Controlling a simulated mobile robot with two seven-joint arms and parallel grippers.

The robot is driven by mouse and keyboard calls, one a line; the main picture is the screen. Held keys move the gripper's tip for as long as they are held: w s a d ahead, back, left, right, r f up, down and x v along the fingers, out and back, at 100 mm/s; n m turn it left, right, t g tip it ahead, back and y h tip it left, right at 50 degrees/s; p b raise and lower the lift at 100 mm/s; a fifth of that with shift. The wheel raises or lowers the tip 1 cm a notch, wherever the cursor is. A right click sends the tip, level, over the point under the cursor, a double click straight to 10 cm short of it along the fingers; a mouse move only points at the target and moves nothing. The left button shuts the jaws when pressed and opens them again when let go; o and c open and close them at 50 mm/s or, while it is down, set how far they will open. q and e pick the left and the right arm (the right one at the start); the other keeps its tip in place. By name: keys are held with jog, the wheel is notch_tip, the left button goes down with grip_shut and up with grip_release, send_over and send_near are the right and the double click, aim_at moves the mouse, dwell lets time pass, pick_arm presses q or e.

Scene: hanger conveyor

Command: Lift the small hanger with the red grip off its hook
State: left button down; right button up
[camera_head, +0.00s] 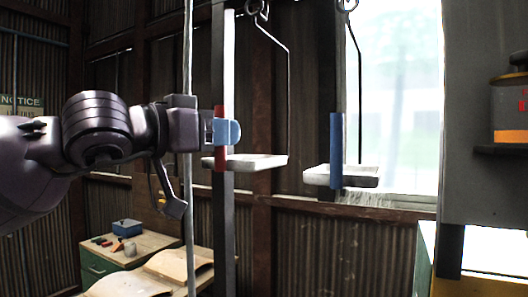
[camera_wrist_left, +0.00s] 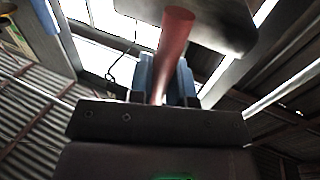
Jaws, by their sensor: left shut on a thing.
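The small hanger with the red grip hangs left of centre in the head view, with its flat pale tray (camera_head: 258,161) at the bottom and its red grip (camera_head: 219,172) upright on the tray's left side. A bent thin rod rises from the tray to a ring (camera_head: 256,7) at the top edge. My left gripper (camera_head: 226,132) comes in from the left and is shut on the red grip. In the left wrist view the red grip (camera_wrist_left: 176,38) stands between the blue fingers (camera_wrist_left: 165,82), below the dark tray underside (camera_wrist_left: 215,22). My right gripper is not in view.
A second hanger with a blue grip (camera_head: 336,150) hangs to the right, apart from the first. A workbench (camera_head: 140,246) with a blue box (camera_head: 127,228) stands lower left. A grey cabinet (camera_head: 480,120) with a canister (camera_head: 510,108) is at right.

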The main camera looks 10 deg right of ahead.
pick_arm(q)
jog(key=shift+s+a+r+b, duration=0.1)
jog(key=shift+s+a+b, duration=0.5)
jog(key=shift+s+a, duration=0.4)
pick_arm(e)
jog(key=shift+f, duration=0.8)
pick_arm(q)
jog(key=shift+s+d, duration=0.15)
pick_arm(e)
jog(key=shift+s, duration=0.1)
